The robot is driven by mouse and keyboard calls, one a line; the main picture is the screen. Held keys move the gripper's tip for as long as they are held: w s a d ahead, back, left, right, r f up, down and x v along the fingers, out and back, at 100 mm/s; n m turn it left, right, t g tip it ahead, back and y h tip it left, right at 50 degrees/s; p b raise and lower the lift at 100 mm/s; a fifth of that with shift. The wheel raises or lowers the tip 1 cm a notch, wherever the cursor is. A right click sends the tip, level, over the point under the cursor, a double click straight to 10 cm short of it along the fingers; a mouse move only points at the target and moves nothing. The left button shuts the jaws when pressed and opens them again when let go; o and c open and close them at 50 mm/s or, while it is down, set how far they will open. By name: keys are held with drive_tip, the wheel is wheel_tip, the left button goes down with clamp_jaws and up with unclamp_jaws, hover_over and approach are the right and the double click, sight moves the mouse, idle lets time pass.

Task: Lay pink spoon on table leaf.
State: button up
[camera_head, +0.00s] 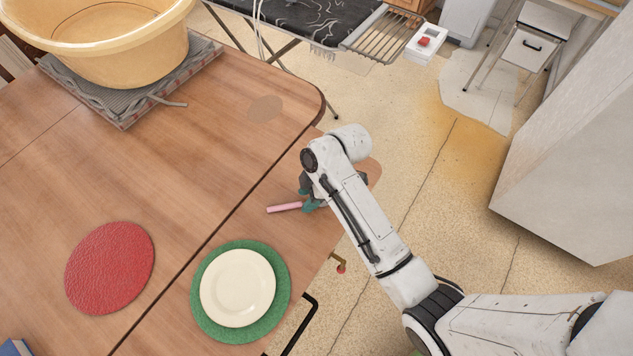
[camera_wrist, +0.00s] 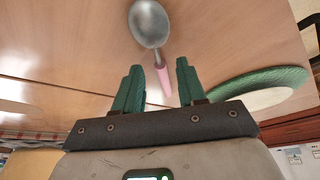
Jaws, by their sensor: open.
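The pink spoon lies on the wooden table leaf (camera_head: 225,228), the strip right of the dark seam. In the head view only its pink handle (camera_head: 284,207) shows, pointing left; its bowl is hidden by my arm. In the wrist view the grey metal bowl (camera_wrist: 149,24) is beyond my fingertips, and the pink handle (camera_wrist: 164,82) points back into the gap between them. My gripper (camera_wrist: 157,68) is open, with green fingers either side of the handle and no clear contact. In the head view my gripper (camera_head: 309,199) is low over the leaf, at the handle's right end.
A white plate (camera_head: 238,287) on a green round mat (camera_head: 198,309) sits on the leaf nearer me. A red mat (camera_head: 110,268) lies on the main table. A yellow basin (camera_head: 130,55) stands on a grey folded cloth (camera_head: 185,75) at back left. A white cabinet (camera_head: 575,165) stands right.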

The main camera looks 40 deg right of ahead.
drive_tip(key=v, duration=1.1)
drive_tip(key=s+d+f+m+h, duration=0.1)
drive_tip(key=s+f+m+h, duration=0.1)
drive_tip(key=s+m, duration=0.4)
drive_tip(key=s+f+m+g+h, duration=0.1)
drive_tip(key=s+m, duration=0.6)
drive_tip(key=s, duration=0.7)
wheel_tip(320, 180, down, 2)
drive_tip(key=shift+s+d+f+h, duration=0.2)
drive_tip(key=shift+s+d+h, duration=0.2)
drive_tip(key=shift+h, duration=0.2)
